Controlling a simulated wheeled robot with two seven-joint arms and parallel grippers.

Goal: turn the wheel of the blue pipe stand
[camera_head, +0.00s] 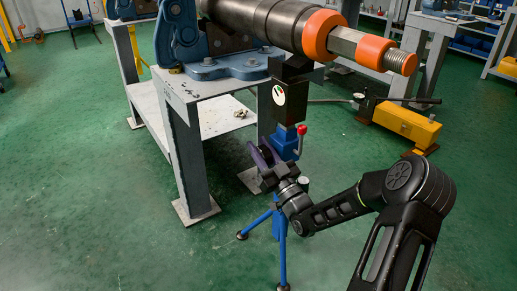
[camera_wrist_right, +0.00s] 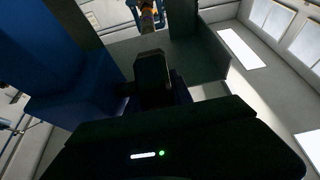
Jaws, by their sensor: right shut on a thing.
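The blue pipe stand (camera_head: 284,142) stands on its splayed blue legs just right of the grey steel table, under the end of the dark pipe. Its dark purplish wheel (camera_head: 259,156) faces left of the blue body. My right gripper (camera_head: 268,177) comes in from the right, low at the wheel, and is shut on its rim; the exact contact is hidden. In the right wrist view, a dark finger (camera_wrist_right: 152,82) stands mid-frame, with a large blue part of the stand (camera_wrist_right: 75,85) at the left. My left gripper is out of view.
The steel table (camera_head: 178,110) carries a blue vise (camera_head: 225,66) and the thick pipe (camera_head: 262,18) with orange rings. A red-knobbed lever (camera_head: 301,132) is close above my gripper. A yellow pump (camera_head: 407,124) is at the right. Green floor is free at lower left.

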